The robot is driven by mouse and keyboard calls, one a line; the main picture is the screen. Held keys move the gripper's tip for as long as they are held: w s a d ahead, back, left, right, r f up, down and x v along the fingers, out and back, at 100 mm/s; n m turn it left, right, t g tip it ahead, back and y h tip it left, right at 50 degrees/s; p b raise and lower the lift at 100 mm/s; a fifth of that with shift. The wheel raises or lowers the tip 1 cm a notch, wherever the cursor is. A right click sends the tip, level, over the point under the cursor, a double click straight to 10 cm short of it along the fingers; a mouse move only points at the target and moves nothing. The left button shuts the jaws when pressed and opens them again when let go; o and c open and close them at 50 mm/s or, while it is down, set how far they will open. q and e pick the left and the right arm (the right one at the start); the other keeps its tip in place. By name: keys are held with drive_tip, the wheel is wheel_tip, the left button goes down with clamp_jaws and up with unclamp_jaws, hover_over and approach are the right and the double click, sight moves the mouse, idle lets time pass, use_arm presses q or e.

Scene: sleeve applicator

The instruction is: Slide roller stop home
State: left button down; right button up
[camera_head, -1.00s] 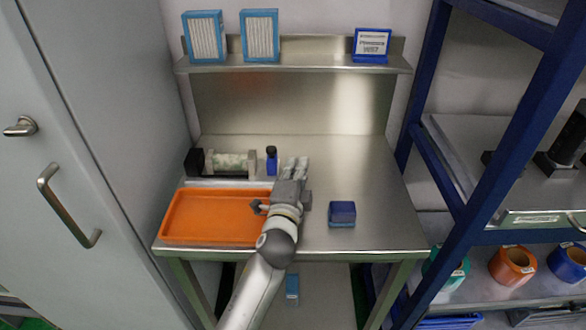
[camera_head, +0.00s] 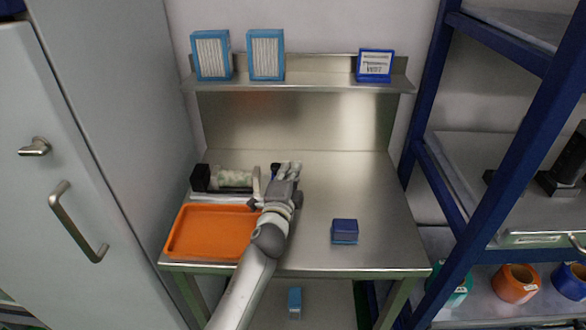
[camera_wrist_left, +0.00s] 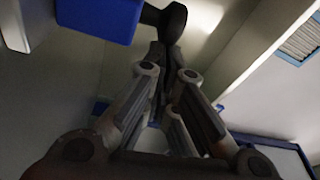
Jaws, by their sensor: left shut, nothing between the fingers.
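The sleeve applicator stands at the back left of the steel bench, with a black end block (camera_head: 201,178) and a pale, mottled roller (camera_head: 232,179). An upright beige plate, apparently the roller stop (camera_head: 256,182), is at its right end. My left gripper (camera_head: 286,168) is shut and empty, just right of the plate. I cannot tell whether it touches the plate. My right gripper is out of view.
An orange tray (camera_head: 210,231) lies at the front left of the bench, beside my left arm. A blue box (camera_head: 344,231) sits right of the arm. The bench's right side is otherwise clear. A shelf (camera_head: 320,82) runs along the back.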

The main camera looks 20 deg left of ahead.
sight(273, 178)
use_arm(q)
drive_tip(key=shift+s+a+r, duration=0.1)
drive_tip(key=shift+s+a, duration=0.05)
drive_tip(key=shift+a, duration=0.3)
drive_tip(key=a+p, duration=0.1)
drive_tip(key=a, duration=0.2)
drive_tip(key=shift+s+a+p, duration=0.3)
drive_tip(key=shift+s+p, duration=0.1)
drive_tip(key=shift+s+a, duration=0.1)
drive_tip(key=shift+a, duration=0.4)
drive_tip(key=shift+d, duration=0.1)
